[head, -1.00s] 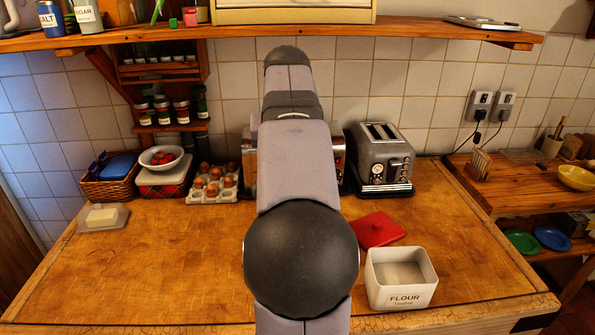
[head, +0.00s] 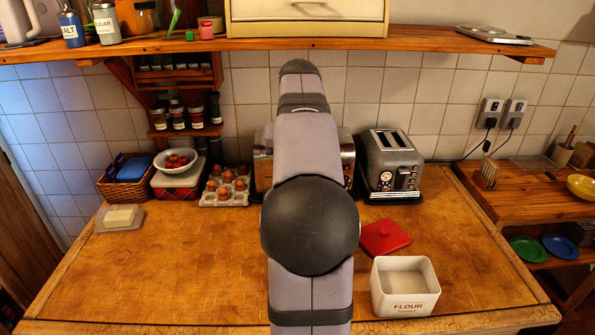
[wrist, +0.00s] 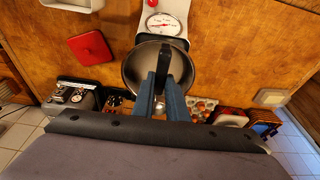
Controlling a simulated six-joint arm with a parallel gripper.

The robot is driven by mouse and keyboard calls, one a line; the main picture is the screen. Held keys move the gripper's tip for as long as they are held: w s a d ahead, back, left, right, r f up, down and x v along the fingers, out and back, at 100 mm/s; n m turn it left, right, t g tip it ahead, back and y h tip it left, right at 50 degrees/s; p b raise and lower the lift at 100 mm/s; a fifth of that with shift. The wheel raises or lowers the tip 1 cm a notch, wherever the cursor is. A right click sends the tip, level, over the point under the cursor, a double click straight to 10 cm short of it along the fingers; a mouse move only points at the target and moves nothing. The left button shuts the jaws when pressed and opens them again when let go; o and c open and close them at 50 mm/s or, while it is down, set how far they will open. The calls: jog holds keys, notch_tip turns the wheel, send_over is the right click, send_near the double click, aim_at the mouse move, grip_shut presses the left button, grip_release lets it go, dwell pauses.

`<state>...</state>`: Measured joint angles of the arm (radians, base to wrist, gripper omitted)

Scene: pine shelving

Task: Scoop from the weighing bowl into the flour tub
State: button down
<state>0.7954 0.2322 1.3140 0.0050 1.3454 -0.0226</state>
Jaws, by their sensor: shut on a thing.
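In the wrist view a round grey metal bowl (wrist: 134,66) sits at the weighing scale (wrist: 170,10), which has a white dial with a red mark. My gripper (wrist: 164,80) has its blue fingers over the bowl. It is shut on a dark, narrow piece (wrist: 165,58) that looks like a scoop handle. The scoop's head and any flour on it cannot be made out. The white flour tub (head: 404,304) stands open at the front right of the counter; its edge shows in the wrist view (wrist: 85,4). In the head view my arm hides bowl, scale and gripper.
A red lid (head: 385,237) lies behind the tub. A toaster (head: 392,165), an egg tray (head: 226,192) and a basket (head: 125,182) stand along the back. A butter dish (head: 119,217) is at the left. The counter's left half is mostly clear. A shelf (head: 180,45) runs above.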

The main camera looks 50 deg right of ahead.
jog(key=shift+w+d+r+g+y+p, duration=0.1)
jog(key=shift+w+d+g+y+p, duration=0.35)
jog(key=shift+p, duration=2.15)
jog(key=shift+w+d+g+y+p, duration=0.1)
jog(key=shift+g+y+p, duration=0.5)
jog(key=shift+p, duration=1.95)
jog(key=shift+w+d+r+g+y+p, duration=0.1)
jog(key=shift+w+d+g+y+p, duration=0.35)
jog(key=shift+p, duration=2.15)
notch_tip(320, 180, down, 8)
jog(key=b, duration=0.4)
jog(key=shift+s+a+r, duration=0.15)
jog(key=shift+a+r, duration=0.05)
notch_tip(320, 180, up, 5)
jog(key=p, duration=0.3)
jog(key=shift+p, duration=0.35)
jog(key=shift+r, duration=2.15)
